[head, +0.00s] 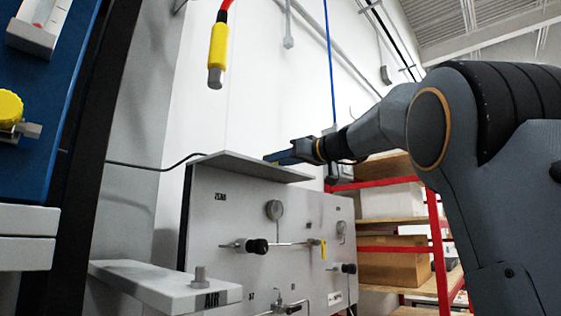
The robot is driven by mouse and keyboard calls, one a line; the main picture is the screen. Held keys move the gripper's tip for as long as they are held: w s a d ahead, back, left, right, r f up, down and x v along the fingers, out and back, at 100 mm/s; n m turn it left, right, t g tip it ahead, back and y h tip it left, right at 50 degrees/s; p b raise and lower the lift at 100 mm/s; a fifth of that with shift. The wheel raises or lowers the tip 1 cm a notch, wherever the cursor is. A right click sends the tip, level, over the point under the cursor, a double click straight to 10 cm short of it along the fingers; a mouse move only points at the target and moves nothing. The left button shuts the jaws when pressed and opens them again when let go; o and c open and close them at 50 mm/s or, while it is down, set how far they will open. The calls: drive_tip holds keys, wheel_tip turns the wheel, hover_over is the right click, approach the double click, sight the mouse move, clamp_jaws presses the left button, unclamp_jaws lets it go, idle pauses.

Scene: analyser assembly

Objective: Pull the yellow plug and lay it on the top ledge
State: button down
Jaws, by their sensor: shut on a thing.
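A yellow plug (217,50) with a grey tip hangs from a red cable at the upper left, clear of my gripper. The top ledge (252,167) is a thin grey plate along the top of the grey panel. My gripper (280,158) reaches in from the right, low over the right part of the ledge. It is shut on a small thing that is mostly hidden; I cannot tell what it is. I cannot tell whether it touches the ledge.
The panel (230,215) below the ledge carries a round gauge (274,210), black knobs, thin pipes and a yellow-handled valve (322,249). A grey shelf marked AIR (165,283) juts out at lower left. A blue cabinet (45,110) stands at left, red racking (436,240) with boxes at right.

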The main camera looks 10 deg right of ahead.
drive_tip(key=c, duration=1.2)
unclamp_jaws()
drive_tip(key=shift+o, duration=0.2)
drive_tip(key=shift+d, duration=0.1)
drive_tip(key=b+v, duration=0.3)
drive_tip(key=v, duration=0.4)
drive_tip(key=shift+s+d, duration=0.2)
drive_tip(key=shift+s, duration=0.1)
